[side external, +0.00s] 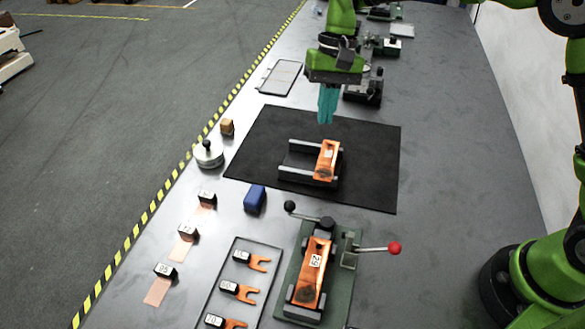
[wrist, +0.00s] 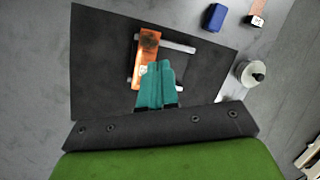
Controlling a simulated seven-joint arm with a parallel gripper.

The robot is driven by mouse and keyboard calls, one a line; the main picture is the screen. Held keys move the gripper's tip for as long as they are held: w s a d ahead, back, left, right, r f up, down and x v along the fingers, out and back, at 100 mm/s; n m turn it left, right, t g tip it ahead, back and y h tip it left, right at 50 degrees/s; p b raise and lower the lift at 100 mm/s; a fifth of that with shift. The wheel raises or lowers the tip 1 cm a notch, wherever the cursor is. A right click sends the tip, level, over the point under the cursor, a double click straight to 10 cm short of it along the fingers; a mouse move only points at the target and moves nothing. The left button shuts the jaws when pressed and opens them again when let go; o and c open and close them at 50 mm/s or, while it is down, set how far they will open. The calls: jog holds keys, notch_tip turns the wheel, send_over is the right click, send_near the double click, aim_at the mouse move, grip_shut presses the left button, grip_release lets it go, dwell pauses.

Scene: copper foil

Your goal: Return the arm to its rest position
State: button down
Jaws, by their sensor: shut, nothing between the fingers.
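My gripper (side external: 327,104) has teal fingers pointing down and hangs above the far part of the black mat (side external: 260,134), apart from anything on it. In the wrist view its fingers (wrist: 157,72) are together, with nothing between them. An orange copper-coloured piece (side external: 326,162) with a white label lies on a grey rail holder (side external: 297,170) on the mat, beyond the fingertips in the wrist view (wrist: 147,50). My green arm reaches in from the right of the side view.
A green fixture (side external: 344,285) with a red-knobbed lever (side external: 393,248) holds another orange piece (side external: 312,270). A tray (side external: 226,290) of orange forks, a blue block (side external: 255,198), a round weight (side external: 208,154) and a wooden block (side external: 227,127) stand left. The table's right side is clear.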

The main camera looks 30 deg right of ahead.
jog(key=s+d+r+t, duration=0.4)
jog(key=s+d, duration=0.3)
jog(key=s, duration=0.3)
jog(key=s+d+r+t, duration=0.4)
jog(key=s+d, duration=0.3)
jog(key=s, duration=0.3)
jog(key=shift+t+h, duration=0.3)
jog(key=shift+t, duration=0.3)
